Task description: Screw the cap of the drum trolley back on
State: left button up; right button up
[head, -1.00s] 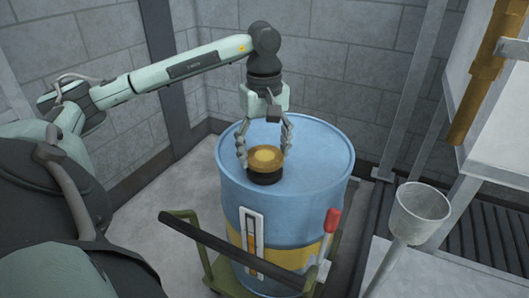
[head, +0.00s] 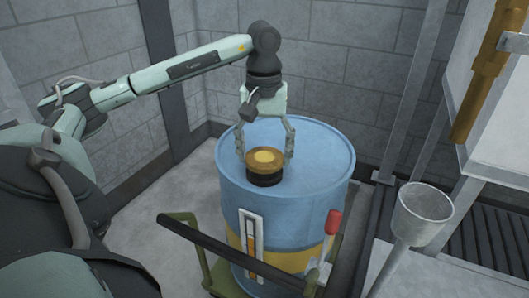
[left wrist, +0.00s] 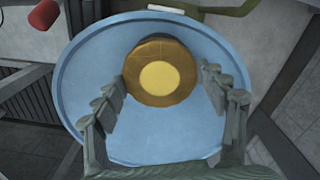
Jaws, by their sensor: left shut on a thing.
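The cap (head: 264,158), brown-gold with a yellow disc on top, sits upright over a dark neck on the lid of the blue drum (head: 320,152). The drum stands on the green drum trolley (head: 190,240). My left gripper (head: 265,155) points down from above, with one finger on each side of the cap, shut on it. In the left wrist view the cap (left wrist: 160,72) lies between the two ridged fingers, toward their tips. The thread under the cap is hidden. My right gripper is not in view.
The trolley's dark handle bar (head: 235,252) crosses in front of the drum. A red grip (head: 333,222) stands at its right. A grey funnel-shaped cup (head: 422,212) is at the right, near a white cabinet (head: 500,125). Block walls stand close behind the drum.

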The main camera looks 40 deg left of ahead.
pick_arm(q)
jog(key=m, duration=0.4)
jog(key=shift+b, duration=0.3)
jog(key=m, duration=0.2)
jog(key=shift+f+m+b, duration=0.1)
jog(key=shift+m+b, duration=0.2)
jog(key=shift+b, duration=0.05)
jog(key=m, duration=0.2)
jog(key=shift+m, duration=0.4)
jog(key=o, duration=1.3)
jog(key=shift+c, duration=0.2)
jog(key=shift+o, duration=0.5)
